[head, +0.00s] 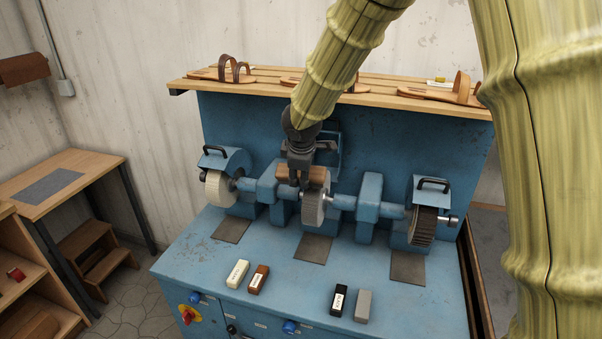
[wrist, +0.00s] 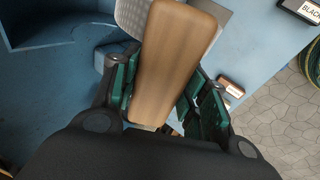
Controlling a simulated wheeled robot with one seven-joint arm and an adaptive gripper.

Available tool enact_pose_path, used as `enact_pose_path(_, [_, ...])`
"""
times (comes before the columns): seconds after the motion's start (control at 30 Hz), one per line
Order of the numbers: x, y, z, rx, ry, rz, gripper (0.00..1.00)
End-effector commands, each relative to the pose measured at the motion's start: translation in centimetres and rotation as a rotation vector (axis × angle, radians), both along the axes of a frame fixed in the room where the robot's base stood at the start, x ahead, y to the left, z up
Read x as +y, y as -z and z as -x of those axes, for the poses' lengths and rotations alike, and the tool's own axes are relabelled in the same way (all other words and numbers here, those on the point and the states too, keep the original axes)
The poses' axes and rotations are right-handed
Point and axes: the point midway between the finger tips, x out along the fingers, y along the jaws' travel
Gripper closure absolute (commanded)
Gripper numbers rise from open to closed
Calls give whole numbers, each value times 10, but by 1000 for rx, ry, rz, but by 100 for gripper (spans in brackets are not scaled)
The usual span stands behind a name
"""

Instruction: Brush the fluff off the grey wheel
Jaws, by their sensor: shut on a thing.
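The grey wheel (head: 314,208) is the middle of three wheels on the blue machine. My gripper (head: 303,172) is directly above it, reaching down from behind. The gripper is shut on a wooden brush (head: 317,178), whose wooden back (wrist: 172,65) lies between the green finger pads in the wrist view. The brush is at the top of the grey wheel. Its bristles are hidden, so I cannot tell whether they touch. A pale grey rounded surface, likely the wheel (wrist: 130,15), shows behind the brush in the wrist view. I cannot make out any fluff.
A cream wheel (head: 221,188) is at left and a dark bristled wheel (head: 423,227) at right, both under blue hoods. Labelled bars, including a cream bar (head: 237,273) and a black bar (head: 340,299), lie on the front bench. Sandals (head: 236,72) sit on the slatted shelf behind.

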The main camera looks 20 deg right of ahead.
Motion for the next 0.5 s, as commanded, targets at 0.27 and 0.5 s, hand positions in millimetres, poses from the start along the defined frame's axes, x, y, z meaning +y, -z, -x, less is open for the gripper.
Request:
enact_pose_path(0.27, [0,2,-1,0,0,0,75])
enact_pose_path(0.5, [-1,5,-2,0,0,0,75])
